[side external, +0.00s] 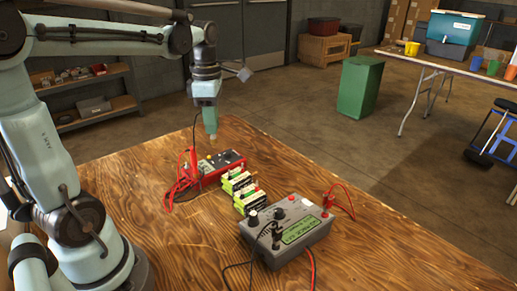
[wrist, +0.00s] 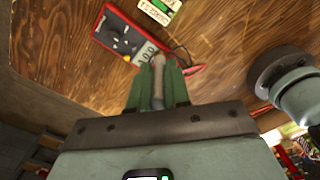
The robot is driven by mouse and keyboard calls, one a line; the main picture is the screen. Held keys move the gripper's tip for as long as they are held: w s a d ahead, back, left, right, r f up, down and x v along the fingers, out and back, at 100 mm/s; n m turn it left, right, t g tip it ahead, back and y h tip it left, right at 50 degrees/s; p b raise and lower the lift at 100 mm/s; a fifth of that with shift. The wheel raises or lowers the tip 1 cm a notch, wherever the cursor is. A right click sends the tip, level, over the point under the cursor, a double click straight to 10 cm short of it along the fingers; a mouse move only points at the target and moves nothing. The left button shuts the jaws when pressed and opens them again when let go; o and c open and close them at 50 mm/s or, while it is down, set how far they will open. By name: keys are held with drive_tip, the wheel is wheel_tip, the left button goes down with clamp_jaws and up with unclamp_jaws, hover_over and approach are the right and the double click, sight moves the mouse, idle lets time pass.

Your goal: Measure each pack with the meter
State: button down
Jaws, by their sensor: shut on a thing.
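My gripper (side external: 211,130) hangs above the wooden table, behind the meter. In the wrist view its green fingers (wrist: 158,85) are closed around a slim grey-tan rod (wrist: 158,72); I cannot tell exactly what it is. The red meter (side external: 225,168) with a black face lies on the table below; the wrist view also shows it (wrist: 120,38), its display reading about 0.0. Green-and-white packs (side external: 236,181) (side external: 249,201) stand side by side to the right of the meter. Part of a pack (wrist: 160,8) shows at the top of the wrist view.
A grey box (side external: 287,232) with knobs, a green screen and red and black leads stands at the front right of the packs. Red leads (side external: 183,183) lie looped left of the meter. The table's front left is clear. A green bin (side external: 360,88) stands on the floor behind.

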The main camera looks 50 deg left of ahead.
drive_tip(key=shift+m, duration=0.8)
drive_tip(key=shift+w+d+f, duration=0.2)
drive_tip(key=shift+d+f, duration=0.5)
drive_tip(key=shift+f, duration=0.3)
drive_tip(key=shift+w+d+f, duration=0.2)
drive_tip(key=shift+d+f, duration=0.5)
drive_tip(key=shift+f, duration=0.3)
drive_tip(key=shift+w+d+f, duration=0.2)
drive_tip(key=shift+d+f, duration=0.5)
drive_tip(key=shift+f, duration=0.3)
drive_tip(key=shift+f, duration=0.9)
drive_tip(key=c, duration=0.7)
unclamp_jaws()
drive_tip(key=shift+r, duration=3.75)
